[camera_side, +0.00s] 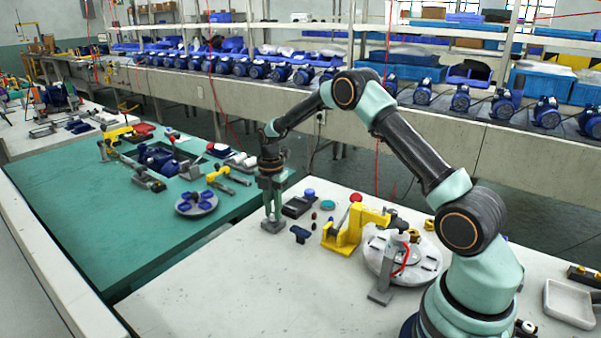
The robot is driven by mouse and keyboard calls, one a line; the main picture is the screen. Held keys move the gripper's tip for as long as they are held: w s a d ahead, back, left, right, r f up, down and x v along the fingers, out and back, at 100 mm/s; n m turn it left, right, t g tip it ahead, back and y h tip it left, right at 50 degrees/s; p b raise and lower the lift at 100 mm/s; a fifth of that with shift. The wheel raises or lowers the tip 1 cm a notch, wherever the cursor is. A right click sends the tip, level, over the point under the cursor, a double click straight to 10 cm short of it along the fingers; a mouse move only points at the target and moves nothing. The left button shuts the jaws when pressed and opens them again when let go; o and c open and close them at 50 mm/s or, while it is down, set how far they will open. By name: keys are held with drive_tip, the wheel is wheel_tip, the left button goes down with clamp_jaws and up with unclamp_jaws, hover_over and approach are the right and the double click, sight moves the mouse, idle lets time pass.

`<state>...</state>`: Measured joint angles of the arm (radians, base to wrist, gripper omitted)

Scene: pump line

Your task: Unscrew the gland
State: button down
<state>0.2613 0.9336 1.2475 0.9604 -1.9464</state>
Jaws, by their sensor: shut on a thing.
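My gripper (272,212) points straight down at the left end of the white table. Its fingers are shut on a small part, the gland, just above a grey block (273,227). The fingers cover most of the gland, so its shape and thread do not show. The grey block sits flat on the white table, directly under the fingertips. I cannot tell how far the gland sits in the block.
Close right of my gripper are a dark tray (297,207), a blue knob (309,194) and a dark blue part (300,234). A yellow fixture (343,236) and a round white plate (377,262) stand further right. The white table's front (240,300) is clear.

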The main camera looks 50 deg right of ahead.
drive_tip(key=n, duration=0.6)
drive_tip(key=shift+n, duration=0.3)
drive_tip(key=c, duration=0.9)
unclamp_jaws()
drive_tip(key=shift+r, duration=2.3)
